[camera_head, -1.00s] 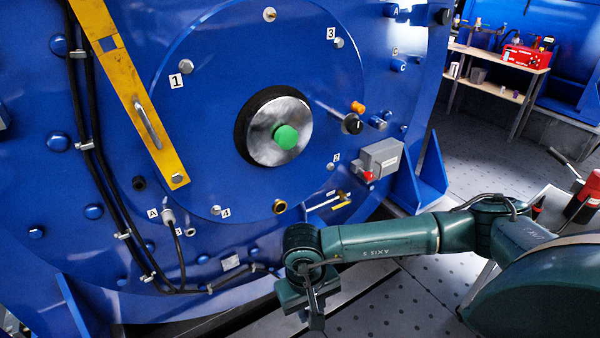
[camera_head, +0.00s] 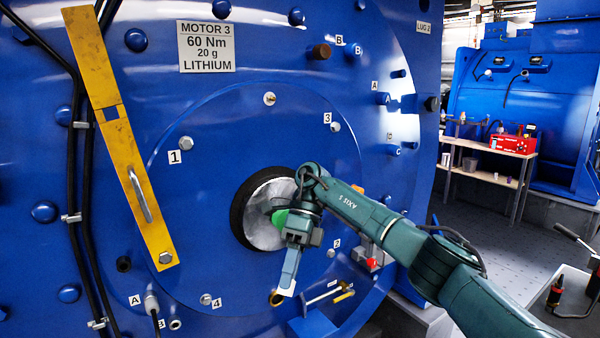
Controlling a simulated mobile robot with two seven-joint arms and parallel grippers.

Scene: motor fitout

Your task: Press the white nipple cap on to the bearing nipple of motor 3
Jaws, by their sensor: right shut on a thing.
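The big blue motor 3 (camera_head: 215,130) fills the left and middle, with its name plate (camera_head: 206,46) at the top. A small metal nipple (camera_head: 269,98) stands bare on the round end cover, above the shaft. My right gripper (camera_head: 285,288) hangs in front of the cover, below the shaft end, pointing down. It is shut on a small white piece, which looks like the white nipple cap (camera_head: 287,292); little of it shows. The gripper is well below the nipple and apart from it. My right arm hides part of the shaft and its green centre (camera_head: 279,217). My left gripper is not in view.
A yellow bar with a handle (camera_head: 125,150) crosses the cover's left side, beside black cables (camera_head: 90,200). Bolts and lettered fittings stick out at right. A bench with a red box (camera_head: 512,143) stands far right. The cover around the nipple is clear.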

